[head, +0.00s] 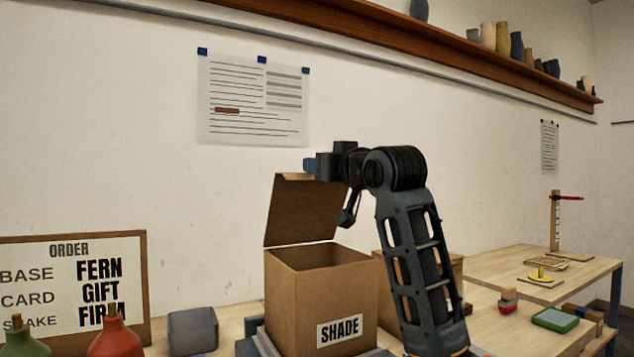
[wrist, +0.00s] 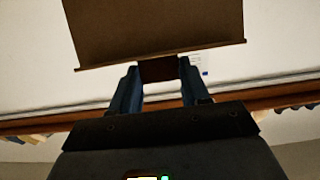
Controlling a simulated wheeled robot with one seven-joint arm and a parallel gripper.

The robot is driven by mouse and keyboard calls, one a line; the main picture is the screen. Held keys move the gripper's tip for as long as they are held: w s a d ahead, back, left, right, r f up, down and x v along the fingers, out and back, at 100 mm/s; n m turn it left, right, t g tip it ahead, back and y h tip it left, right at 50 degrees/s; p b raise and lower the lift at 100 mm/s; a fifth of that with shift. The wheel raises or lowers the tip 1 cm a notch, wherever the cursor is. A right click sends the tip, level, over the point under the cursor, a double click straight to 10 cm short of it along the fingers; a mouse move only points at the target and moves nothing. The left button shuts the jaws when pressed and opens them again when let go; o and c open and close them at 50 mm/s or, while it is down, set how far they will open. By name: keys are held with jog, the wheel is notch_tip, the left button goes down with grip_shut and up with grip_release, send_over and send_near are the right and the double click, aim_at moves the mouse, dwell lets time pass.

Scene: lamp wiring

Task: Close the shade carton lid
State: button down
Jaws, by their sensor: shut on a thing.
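The shade carton (head: 291,303) is an open-topped brown box with a SHADE label, standing on the bench in the head view. Its lid (head: 298,213) stands up from the carton's far edge, roughly upright, and the opening is uncovered. My gripper (head: 311,165) is at the lid's upper edge. In the wrist view the lid (wrist: 155,28) fills the top. The gripper's two blue fingers (wrist: 158,74) are shut on a small dark brown tab (wrist: 158,68) at the lid's edge. My arm hides part of the lid's right side in the head view.
An order board (head: 140,290) stands at the left behind a green bottle (head: 24,343) and a red bottle (head: 116,338). A grey block (head: 193,331) sits left of the carton. Another brown box (head: 449,269) is behind my arm. A shelf (head: 480,62) runs along the wall above.

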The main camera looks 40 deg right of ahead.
aim_at(351, 265)
jog(key=shift+s+a+f+t+h+b, duration=0.4)
jog(key=shift+s+f+t+b, duration=1.05)
jog(key=shift+f+b, duration=1.8)
jog(key=shift+s+a+f+t+h+b, duration=0.45)
jog(key=shift+s+f+t+b, duration=1)
jog(key=shift+f+b, duration=1.75)
jog(key=shift+s+a+f+t+h+b, duration=0.4)
jog(key=shift+s+f+t+b, duration=1.2)
jog(key=shift+b, duration=2.45)
jog(key=shift+s+a+f+g, duration=0.1)
jog(key=shift+s+f+g, duration=0.1)
jog(key=shift+f+g, duration=0.45)
jog(key=c, duration=0.5)
grip_release()
jog(key=shift+s+f, duration=0.1)
jog(key=shift+v, duration=3.85)
